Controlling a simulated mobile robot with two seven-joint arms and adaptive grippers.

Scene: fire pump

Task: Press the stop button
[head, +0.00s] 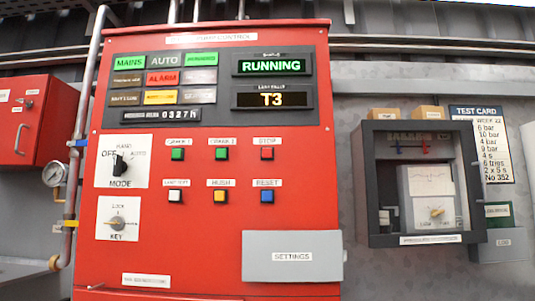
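Below are a white button (176,196), a yellow button (221,196) and a blue button (267,196). The green display (271,66) reads RUNNING. Neither of my grippers is in view.
A grey settings cover (292,257) is at the panel's lower right. A mode knob (121,165) and key switch (118,222) are at left. A grey gauge box (420,185) and test card (482,145) are to the right. The space before the buttons looks clear.

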